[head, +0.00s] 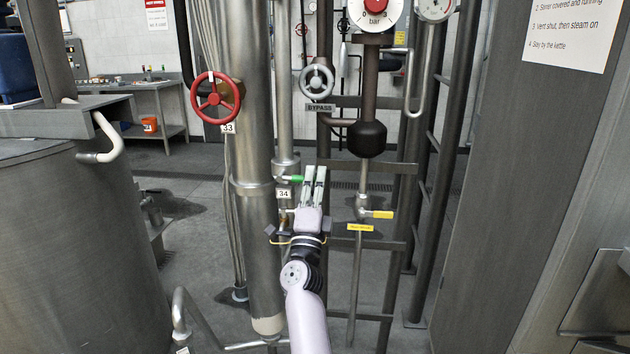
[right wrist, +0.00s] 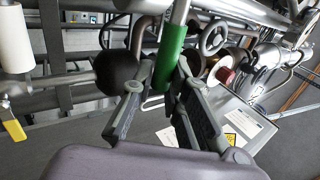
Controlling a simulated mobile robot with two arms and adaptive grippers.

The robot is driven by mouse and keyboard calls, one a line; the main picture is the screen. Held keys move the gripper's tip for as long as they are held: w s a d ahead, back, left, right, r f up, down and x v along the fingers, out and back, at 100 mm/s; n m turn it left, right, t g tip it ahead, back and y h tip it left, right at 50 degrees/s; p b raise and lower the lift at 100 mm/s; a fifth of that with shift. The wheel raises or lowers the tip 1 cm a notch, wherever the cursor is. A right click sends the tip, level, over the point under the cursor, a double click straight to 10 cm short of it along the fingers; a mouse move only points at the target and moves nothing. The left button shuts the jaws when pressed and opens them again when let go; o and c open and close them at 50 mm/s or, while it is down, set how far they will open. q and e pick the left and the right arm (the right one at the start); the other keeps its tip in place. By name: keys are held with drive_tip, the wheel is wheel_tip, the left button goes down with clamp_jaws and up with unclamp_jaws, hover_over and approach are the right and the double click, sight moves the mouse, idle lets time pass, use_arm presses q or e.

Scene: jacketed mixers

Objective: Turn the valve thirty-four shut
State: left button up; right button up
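Valve thirty-four has a green lever handle (head: 289,179) on a vertical steel pipe, with a tag "34" (head: 284,194) just below it. The lever points to the right, across the pipe. My right gripper (head: 314,176) is at the lever's free end, with its two fingers pointing away from me. In the right wrist view the green handle (right wrist: 170,55) comes down between the open fingertips (right wrist: 165,72), one on each side. I cannot tell if either finger touches it. The valve body is partly hidden by the gripper. My left gripper is not in view.
A red handwheel (head: 214,97) tagged 33 is at the left on a thick pipe. A grey bypass handwheel (head: 317,81) is above. A yellow lever (head: 380,214) sits close to the right of my gripper. A steel vessel (head: 75,250) stands at the left.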

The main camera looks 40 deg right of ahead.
drive_tip(key=o, duration=0.5)
drive_tip(key=shift+c, duration=0.2)
wheel_tip(320, 180, up, 10)
drive_tip(key=shift+f, duration=0.1)
drive_tip(key=shift+c, duration=0.2)
